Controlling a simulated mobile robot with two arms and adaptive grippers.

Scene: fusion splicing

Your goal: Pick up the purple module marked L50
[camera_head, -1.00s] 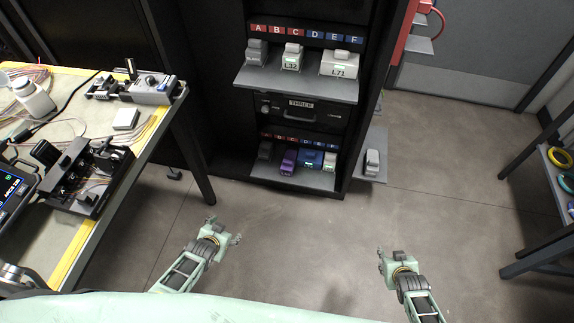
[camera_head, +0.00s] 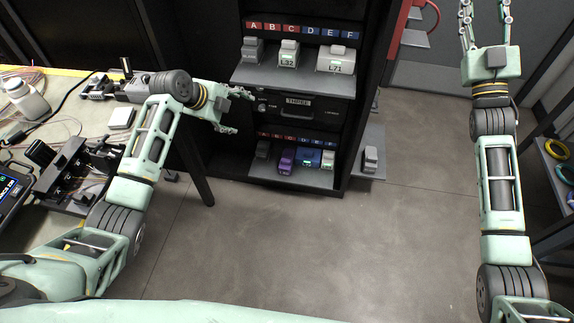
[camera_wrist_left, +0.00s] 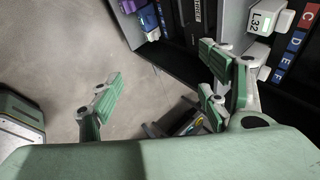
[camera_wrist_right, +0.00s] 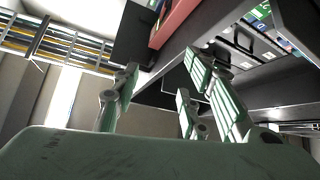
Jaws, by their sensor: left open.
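My left gripper (camera_head: 241,111) is open and empty, in front of the cabinet, above and left of the purple module. My right gripper (camera_head: 485,22) is raised at the upper right, away from the modules; its fingers look spread and empty in the right wrist view (camera_wrist_right: 160,95).
The upper shelf (camera_head: 292,82) holds grey and white modules, including L32 (camera_head: 288,54) and L71 (camera_head: 336,60). A drawer (camera_head: 298,108) lies between the shelves. A grey module (camera_head: 370,159) stands on a side ledge. The workbench (camera_head: 98,140) is at left; the floor in front is clear.

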